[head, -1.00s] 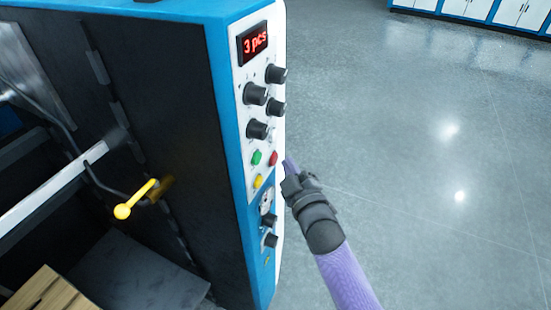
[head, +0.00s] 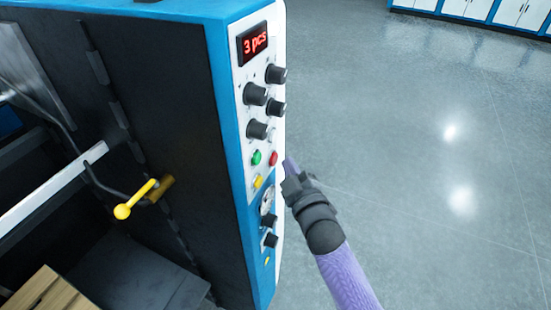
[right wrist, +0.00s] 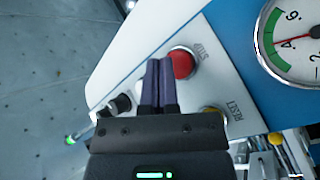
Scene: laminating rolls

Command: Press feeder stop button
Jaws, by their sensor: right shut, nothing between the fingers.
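The red stop button (head: 273,158) is on the white control panel (head: 240,95) of the blue machine, right of a green button (head: 256,158) and above a yellow one (head: 257,181). In the right wrist view the red button (right wrist: 181,64) shows close up with a "STOP" label beside it. My right gripper (head: 289,165) is shut and empty, just right of the panel's edge. In the right wrist view its fingertips (right wrist: 160,62) are just left of the red button; I cannot tell if they touch it. My left gripper is not in view.
A round gauge (right wrist: 292,40) is near the red button. A yellow-handled lever (head: 138,198) sticks out at the machine's side. The grey floor (head: 420,180) at right is clear.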

